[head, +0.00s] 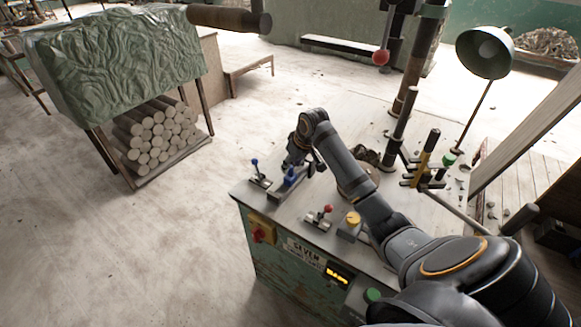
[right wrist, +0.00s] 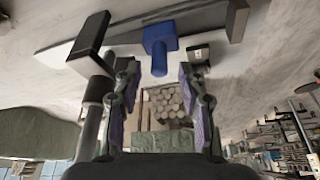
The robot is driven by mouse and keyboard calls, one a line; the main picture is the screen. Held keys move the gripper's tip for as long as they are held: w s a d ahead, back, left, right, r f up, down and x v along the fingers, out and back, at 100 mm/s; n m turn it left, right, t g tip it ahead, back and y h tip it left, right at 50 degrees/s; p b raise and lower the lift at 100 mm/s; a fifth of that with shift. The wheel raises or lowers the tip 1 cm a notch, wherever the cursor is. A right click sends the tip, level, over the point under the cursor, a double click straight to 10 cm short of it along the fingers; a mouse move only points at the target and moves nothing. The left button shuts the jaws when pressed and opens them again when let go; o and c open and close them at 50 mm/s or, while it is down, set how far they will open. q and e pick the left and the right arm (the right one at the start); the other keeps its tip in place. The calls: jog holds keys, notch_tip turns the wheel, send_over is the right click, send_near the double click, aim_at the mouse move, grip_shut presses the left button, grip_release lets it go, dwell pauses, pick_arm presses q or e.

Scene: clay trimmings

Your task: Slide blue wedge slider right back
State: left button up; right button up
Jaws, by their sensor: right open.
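The blue wedge slider (head: 290,176) sits on a grey rail at the left end of the machine's top in the head view. In the right wrist view its blue block (right wrist: 160,40) is ahead of my right gripper (right wrist: 161,76), roughly centred between the fingertips. My right gripper (head: 303,163) is open and empty just behind and above the slider in the head view. I cannot tell whether a finger touches it. The gripper partly hides the slider's far end. My left gripper is not in view.

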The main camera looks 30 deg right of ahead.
jog(key=shift+x, duration=1.35)
grip_shut()
jog(key=shift+w, duration=0.1)
